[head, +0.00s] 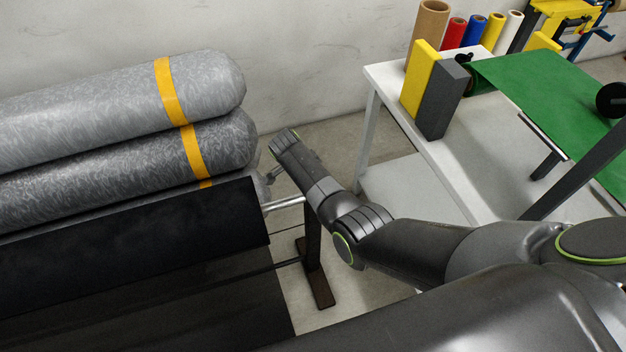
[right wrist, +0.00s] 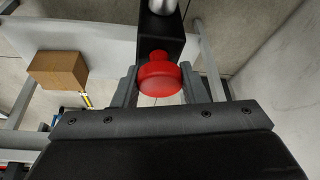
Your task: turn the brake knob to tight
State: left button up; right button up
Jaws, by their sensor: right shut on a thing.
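The red brake knob (right wrist: 159,77) shows in the middle of the right wrist view, at the end of a black block (right wrist: 160,32) with a metal bar above it. My right gripper (right wrist: 158,84) is shut on the knob, one finger at each side. In the head view my right arm reaches in from the right, and its gripper (head: 272,174) is at the end of the black roll (head: 150,235). The knob is hidden there. My left gripper is not in view.
Two grey rolls with yellow bands (head: 190,150) lie behind the black roll. A dark stand (head: 313,260) rises from the floor below my right arm. A white table (head: 440,160) with yellow and grey blocks stands at the right. A brown box (right wrist: 58,70) shows in the wrist view.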

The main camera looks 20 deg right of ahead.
jog(key=shift+m+b, duration=0.3)
jog(key=shift+m, duration=0.3)
jog(key=o, duration=0.9)
jog(key=v, duration=1.7)
jog(key=shift+w+a+r, duration=0.2)
jog(key=shift+w+a, duration=0.05)
jog(key=shift+w, duration=0.1)
